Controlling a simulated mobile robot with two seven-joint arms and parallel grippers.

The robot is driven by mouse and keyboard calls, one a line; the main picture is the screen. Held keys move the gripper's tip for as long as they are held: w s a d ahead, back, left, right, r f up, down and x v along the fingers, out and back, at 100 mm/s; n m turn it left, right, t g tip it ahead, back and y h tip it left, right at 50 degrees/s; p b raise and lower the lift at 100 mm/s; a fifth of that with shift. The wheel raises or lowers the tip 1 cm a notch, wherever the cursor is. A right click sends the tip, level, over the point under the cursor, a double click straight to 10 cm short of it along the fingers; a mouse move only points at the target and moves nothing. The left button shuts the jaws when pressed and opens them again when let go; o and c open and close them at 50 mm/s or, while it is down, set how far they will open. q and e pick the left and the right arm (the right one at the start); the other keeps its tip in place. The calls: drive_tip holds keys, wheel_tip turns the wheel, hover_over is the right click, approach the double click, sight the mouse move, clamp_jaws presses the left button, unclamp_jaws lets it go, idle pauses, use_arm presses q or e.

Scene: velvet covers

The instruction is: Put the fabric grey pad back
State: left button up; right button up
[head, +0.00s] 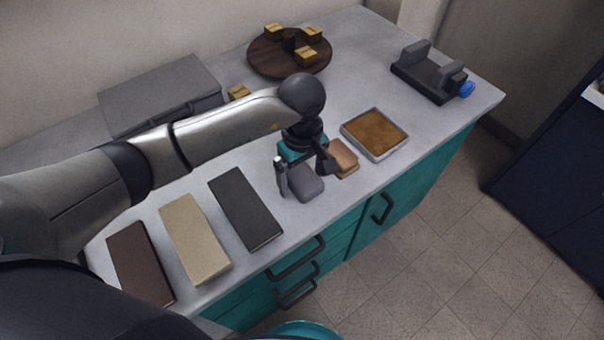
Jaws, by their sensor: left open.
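The grey pad (308,187), a small rounded block, lies on the light counter near its front edge. My left gripper (304,178) points down over it and is open. One finger shows at the pad's left side and the other near its upper right. I cannot tell whether the fingers touch it. The gripper hides the pad's far part. A tan and brown pad (344,158) lies just right of the gripper. My right gripper is not in view.
Brown (140,262), beige (195,238) and dark grey (245,208) flat cases lie to the left. A shallow tray (375,133) is at the right. Behind are a grey case (160,90), a round wooden stand (272,68) with yellow blocks, and a dark vise-like device (430,78).

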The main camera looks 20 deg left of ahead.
sight(302, 176)
use_arm(q)
drive_tip(key=shift+r, duration=0.1)
wheel_tip(302, 176, up, 12)
drive_tip(key=p, duration=0.2)
idle(1.5)
